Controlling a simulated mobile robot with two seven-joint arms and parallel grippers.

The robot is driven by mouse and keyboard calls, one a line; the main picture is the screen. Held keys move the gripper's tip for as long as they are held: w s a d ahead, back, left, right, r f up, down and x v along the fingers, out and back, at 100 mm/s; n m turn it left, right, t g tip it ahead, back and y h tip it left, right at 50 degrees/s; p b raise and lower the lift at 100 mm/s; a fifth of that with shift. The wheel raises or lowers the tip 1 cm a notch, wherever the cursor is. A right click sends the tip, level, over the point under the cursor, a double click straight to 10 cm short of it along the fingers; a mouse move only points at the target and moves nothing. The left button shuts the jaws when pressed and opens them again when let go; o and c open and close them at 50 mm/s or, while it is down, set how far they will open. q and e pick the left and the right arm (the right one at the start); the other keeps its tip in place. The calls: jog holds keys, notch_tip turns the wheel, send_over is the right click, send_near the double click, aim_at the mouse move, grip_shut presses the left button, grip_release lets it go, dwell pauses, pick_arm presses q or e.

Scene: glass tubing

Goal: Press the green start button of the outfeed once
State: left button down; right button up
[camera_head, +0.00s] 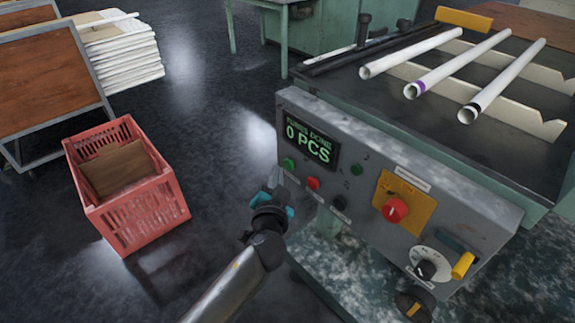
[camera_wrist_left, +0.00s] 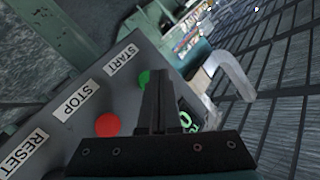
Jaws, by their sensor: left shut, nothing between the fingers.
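The green start button (camera_head: 289,165) sits at the left end of the grey control panel (camera_head: 420,190), below the display (camera_head: 309,141) that reads 0 PCS. My left gripper (camera_head: 275,177) is shut and empty, just in front of and slightly below the button. In the left wrist view, the green button (camera_wrist_left: 144,77) shows beside the START label (camera_wrist_left: 122,60). The shut fingers (camera_wrist_left: 157,85) point near it and cover part of its edge. I cannot tell whether they touch it. My right gripper is not in view.
A red stop button (camera_head: 313,183) and a black reset button (camera_head: 339,202) sit close by to the right. A red knob on a yellow plate (camera_head: 396,208) is farther right. Three white tubes (camera_head: 455,65) lie on the table above. A red crate (camera_head: 130,190) stands on the floor at left.

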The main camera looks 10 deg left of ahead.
pick_arm(q)
jog(key=shift+w+d, duration=0.3)
jog(key=shift+w, duration=0.05)
jog(key=shift+w+d+b, duration=0.3)
jog(key=shift+w+b, duration=0.1)
jog(key=shift+b, duration=0.1)
dwell(0.7)
dwell(0.4)
jog(key=shift+s+a, duration=0.55)
jog(key=shift+s, duration=0.2)
jog(key=s+a, duration=0.1)
jog(key=s, duration=0.1)
jog(key=s+a+p, duration=0.1)
jog(key=s+a, duration=0.1)
dwell(0.8)
